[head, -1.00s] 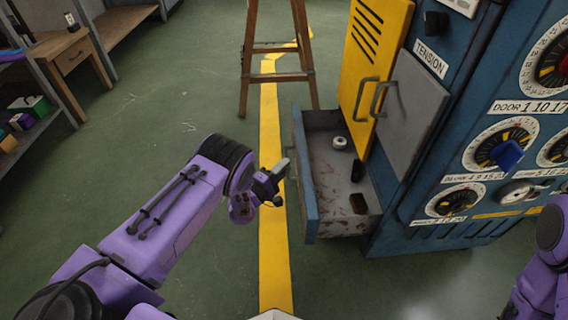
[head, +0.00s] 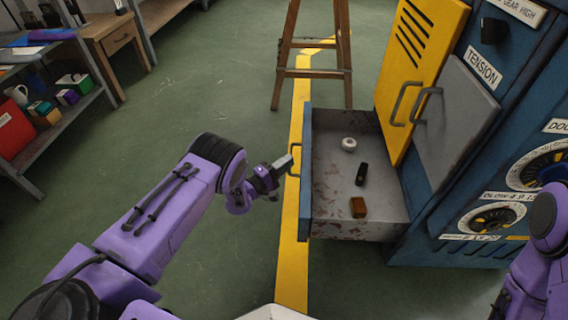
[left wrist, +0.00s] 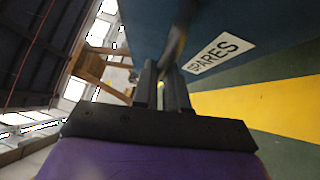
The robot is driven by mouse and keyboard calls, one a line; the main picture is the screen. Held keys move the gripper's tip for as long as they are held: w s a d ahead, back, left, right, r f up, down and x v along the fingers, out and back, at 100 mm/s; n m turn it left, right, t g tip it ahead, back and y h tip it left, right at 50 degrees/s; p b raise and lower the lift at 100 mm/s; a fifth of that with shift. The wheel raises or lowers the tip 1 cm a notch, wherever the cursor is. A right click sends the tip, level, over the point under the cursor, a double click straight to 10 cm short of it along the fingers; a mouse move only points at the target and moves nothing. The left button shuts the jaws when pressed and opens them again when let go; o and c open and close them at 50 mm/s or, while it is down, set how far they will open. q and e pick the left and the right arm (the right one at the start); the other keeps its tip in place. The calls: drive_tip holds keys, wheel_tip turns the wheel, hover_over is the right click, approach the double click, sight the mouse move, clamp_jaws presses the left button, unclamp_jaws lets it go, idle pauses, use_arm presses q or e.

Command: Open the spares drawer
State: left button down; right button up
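The spares drawer (head: 350,231) is pulled well out of the blue cabinet (head: 440,225). Its blue front (head: 306,200) faces left, and its grey inside shows. A label reading SPARES (left wrist: 218,54) is on that front in the left wrist view. My left gripper (head: 284,164) is at the drawer's handle (head: 295,160). In the left wrist view its fingers (left wrist: 163,85) are close together around the dark handle bar (left wrist: 173,48). My right arm shows at the right edge, but its gripper is out of view.
The drawer holds a white roll (head: 349,144), a black item (head: 361,174) and a brown block (head: 358,207). A yellow door (head: 420,70) and grey door (head: 455,120) stand open above. A wooden stool (head: 312,73) is behind. Shelves (head: 50,140) stand left; floor between is clear.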

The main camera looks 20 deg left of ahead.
use_arm(q)
drive_tip(key=c, duration=1.2)
unclamp_jaws()
drive_tip(key=shift+o, duration=0.2)
drive_tip(key=p+v, duration=0.5)
drive_tip(key=v, duration=0.5)
drive_tip(key=shift+s, duration=0.25)
use_arm(e)
drive_tip(key=a+r, duration=0.1)
drive_tip(key=a+r+m, duration=0.1)
drive_tip(key=w+a+r+m+t, duration=0.1)
drive_tip(key=r, duration=0.1)
drive_tip(key=shift+r, duration=0.1)
use_arm(q)
drive_tip(key=shift+a+r, duration=0.1)
